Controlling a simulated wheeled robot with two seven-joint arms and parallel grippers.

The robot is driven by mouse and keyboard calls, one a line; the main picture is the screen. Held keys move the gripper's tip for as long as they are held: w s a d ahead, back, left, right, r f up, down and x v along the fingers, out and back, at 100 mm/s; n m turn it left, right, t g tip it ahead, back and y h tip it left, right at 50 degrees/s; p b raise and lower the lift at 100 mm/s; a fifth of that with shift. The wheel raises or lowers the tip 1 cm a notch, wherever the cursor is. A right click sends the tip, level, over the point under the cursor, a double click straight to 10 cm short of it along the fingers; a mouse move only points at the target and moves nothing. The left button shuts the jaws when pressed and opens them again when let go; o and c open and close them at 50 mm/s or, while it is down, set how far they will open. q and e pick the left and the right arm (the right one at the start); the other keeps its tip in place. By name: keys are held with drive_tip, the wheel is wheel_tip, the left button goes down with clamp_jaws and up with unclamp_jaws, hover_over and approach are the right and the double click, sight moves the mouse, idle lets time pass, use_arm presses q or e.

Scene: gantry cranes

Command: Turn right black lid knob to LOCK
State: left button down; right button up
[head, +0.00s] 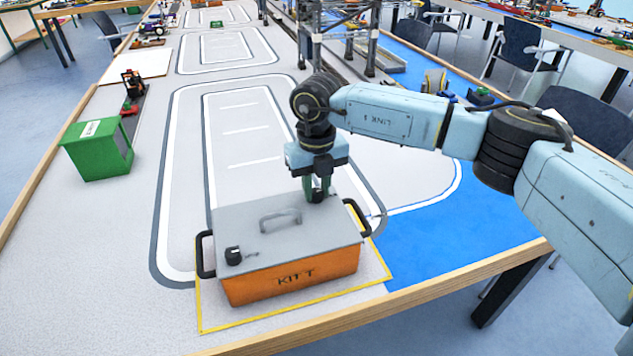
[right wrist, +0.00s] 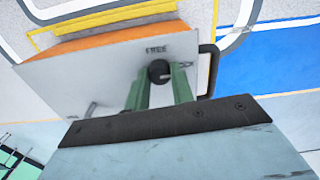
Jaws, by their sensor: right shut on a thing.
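An orange box marked KIT T (head: 295,282) with a grey lid (head: 262,225) stands inside a yellow outline at the table's near edge. My right gripper (head: 317,194) points down at the lid's far right part and is shut on the right black knob, which it mostly hides in the head view. In the right wrist view the round black knob (right wrist: 159,71) sits between my green fingers, with the word FREE beside it on the lid. The left black knob (head: 233,256) is at the lid's near left corner. My left gripper is not in view.
The lid has a grey handle (head: 281,218) in its middle, and the box has black side handles (head: 204,254). A green bin (head: 98,150) stands at the left. Gantry frames (head: 340,30) rise at the back. The table left of the box is clear.

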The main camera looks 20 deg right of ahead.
sight(317, 191)
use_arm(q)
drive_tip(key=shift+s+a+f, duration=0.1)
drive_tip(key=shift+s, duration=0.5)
use_arm(e)
drive_tip(key=shift+m, duration=0.5)
drive_tip(key=o, duration=1)
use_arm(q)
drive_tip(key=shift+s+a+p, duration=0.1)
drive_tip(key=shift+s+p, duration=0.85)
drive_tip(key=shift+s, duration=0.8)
use_arm(e)
wheel_tip(317, 191, up, 14)
drive_tip(key=shift+f, duration=0.25)
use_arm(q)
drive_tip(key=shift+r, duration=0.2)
